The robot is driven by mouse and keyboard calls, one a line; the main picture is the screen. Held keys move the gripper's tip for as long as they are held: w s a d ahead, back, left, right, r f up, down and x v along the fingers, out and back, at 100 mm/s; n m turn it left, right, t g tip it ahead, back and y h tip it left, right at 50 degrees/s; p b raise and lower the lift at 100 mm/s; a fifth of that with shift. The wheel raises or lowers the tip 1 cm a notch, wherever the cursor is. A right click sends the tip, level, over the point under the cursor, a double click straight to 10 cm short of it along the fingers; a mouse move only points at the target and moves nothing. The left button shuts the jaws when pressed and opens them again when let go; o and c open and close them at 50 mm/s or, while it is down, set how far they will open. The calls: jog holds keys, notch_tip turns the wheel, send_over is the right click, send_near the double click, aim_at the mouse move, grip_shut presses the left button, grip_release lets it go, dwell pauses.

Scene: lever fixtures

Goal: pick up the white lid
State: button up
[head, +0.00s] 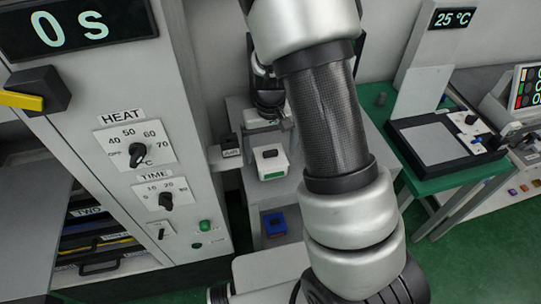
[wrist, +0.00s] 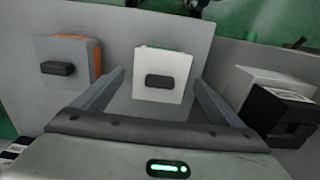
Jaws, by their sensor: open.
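The white lid (wrist: 146,60) is a square plate with a dark block handle (wrist: 158,82), near the middle of the wrist view. Green shows along its far edge. In the head view a white lid (head: 277,163) with a dark knob sits on a small box on a grey stand, left of my arm. My gripper (wrist: 159,78) is open in the wrist view, its two fingers apart on the left and right of the lid in the picture. I see nothing held. Whether the fingers reach the lid's height cannot be told.
A grey-lidded box with orange sides (wrist: 94,55) stands left in the wrist view. A black-and-white block (wrist: 280,112) is at the right. In the head view, a blue box (head: 275,223) sits lower, and a tall control cabinet (head: 110,90) stands close at the left.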

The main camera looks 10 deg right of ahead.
jog(key=shift+c, duration=0.2)
jog(key=c, duration=1.1)
jog(key=shift+r, duration=0.15)
